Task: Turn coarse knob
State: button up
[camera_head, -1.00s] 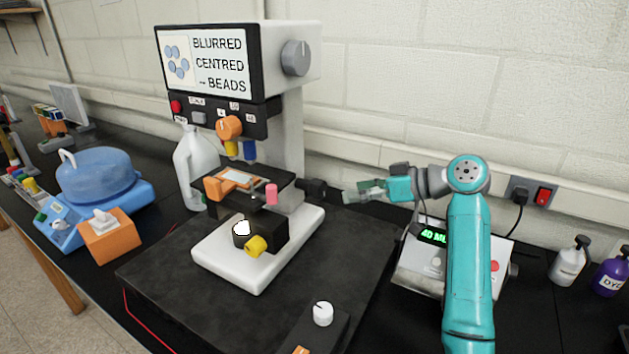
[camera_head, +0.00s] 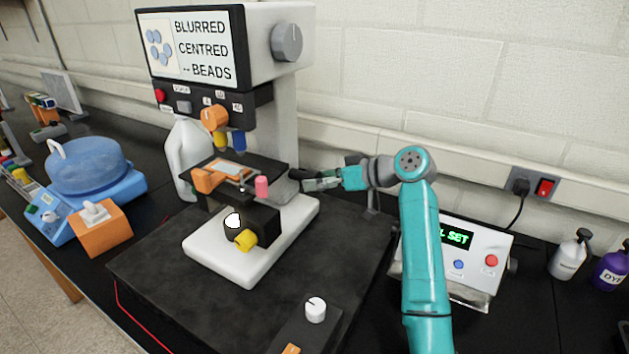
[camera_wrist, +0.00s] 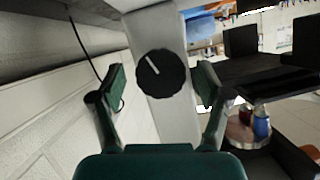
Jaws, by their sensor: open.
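A black round knob (camera_wrist: 162,73) with a white pointer line sits on a pale column in the wrist view. The pointer tilts to the upper left. My gripper (camera_wrist: 163,84) is open, with one finger on each side of the knob and a gap on both sides. In the head view my gripper (camera_head: 318,183) is at the right side of the microscope stage (camera_head: 258,168) and largely covers the knob there. The microscope's screen (camera_head: 188,45) reads "BLURRED CENTRED -- BEADS". A yellow knob (camera_head: 246,240) is low on its front.
A grey knob (camera_head: 287,42) is on the microscope head. A control box (camera_head: 470,255) with a green display stands behind my arm. A blue centrifuge-like device (camera_head: 90,170) and an orange box (camera_head: 102,235) are at left. Two bottles stand at right.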

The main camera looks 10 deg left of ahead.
jog(key=shift+x, duration=0.8)
jog(key=c, duration=1.1)
jog(key=shift+m+g+y, duration=0.3)
jog(key=shift+m+g, duration=0.3)
jog(key=shift+m, duration=0.1)
jog(key=shift+c, duration=0.2)
jog(key=o, duration=1.1)
jog(key=shift+o, duration=0.2)
jog(key=v, duration=1.2)
